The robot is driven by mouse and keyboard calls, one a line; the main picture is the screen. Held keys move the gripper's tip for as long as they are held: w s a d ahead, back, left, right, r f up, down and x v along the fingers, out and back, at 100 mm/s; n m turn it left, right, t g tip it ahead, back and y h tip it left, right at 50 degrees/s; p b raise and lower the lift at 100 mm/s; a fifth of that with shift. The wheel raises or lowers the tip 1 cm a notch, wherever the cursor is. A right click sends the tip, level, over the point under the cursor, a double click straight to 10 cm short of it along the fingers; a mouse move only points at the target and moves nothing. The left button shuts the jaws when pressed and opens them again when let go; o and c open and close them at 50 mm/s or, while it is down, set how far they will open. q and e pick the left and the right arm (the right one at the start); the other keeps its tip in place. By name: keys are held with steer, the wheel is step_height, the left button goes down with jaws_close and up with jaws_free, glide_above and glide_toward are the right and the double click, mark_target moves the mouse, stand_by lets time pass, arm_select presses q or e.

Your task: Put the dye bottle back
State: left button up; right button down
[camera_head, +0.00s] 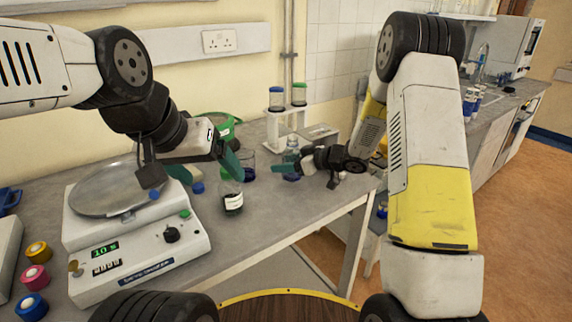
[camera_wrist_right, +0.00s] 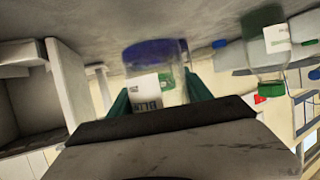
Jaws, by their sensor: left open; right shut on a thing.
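Whether the bottle touches the bench is unclear. My left gripper (camera_head: 207,168) is open beside the scale, with a green finger close above a clear bottle with dark contents (camera_head: 233,200).
A scale (camera_head: 140,255) with a round metal pan (camera_head: 118,188) fills the left of the bench. Yellow, pink and blue capped pots (camera_head: 36,278) stand left of it. Two jars (camera_head: 287,96) stand on the rack.

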steer(key=shift+w+a+f, duration=0.1)
steer(key=shift+w+f, duration=0.1)
steer(key=shift+w, duration=0.55)
steer(key=shift+f, duration=1.55)
steer(key=shift+f, duration=0.1)
steer(key=shift+c, duration=2.3)
jaws_free()
steer(key=shift+f, duration=0.1)
